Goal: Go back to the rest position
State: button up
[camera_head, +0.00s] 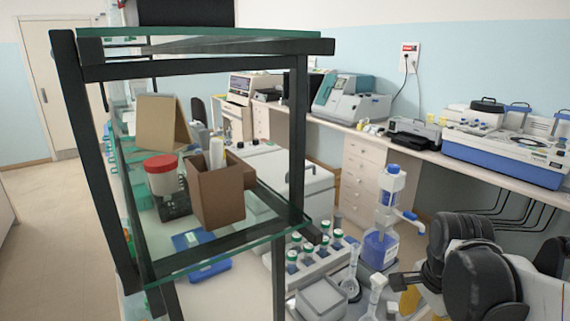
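My arm reaches in from the lower right, with large black joints and white links. The dark end of my gripper (404,281) shows low on the right, beside the blue-and-white dispenser bottle (379,247). The gripper is small and partly hidden by the arm's own joints, so I cannot tell whether its fingers are open or shut. I see nothing clearly held in it.
A dark-framed glass shelf (270,206) stands in front, holding a red-capped jar (162,178) and a brown box (217,196). Below are a rack of bottles (318,262) and a grey box (321,299). Instruments line the back bench (425,154). Open floor (40,240) lies left.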

jog(key=s+a+r+n+t, duration=0.4)
jog(key=s+a+n+t, duration=0.1)
jog(key=n, duration=1)
jog(key=s+a, duration=0.1)
jog(key=a, duration=0.1)
jog(key=shift+a, duration=0.35)
jog(key=shift+o, duration=0.3)
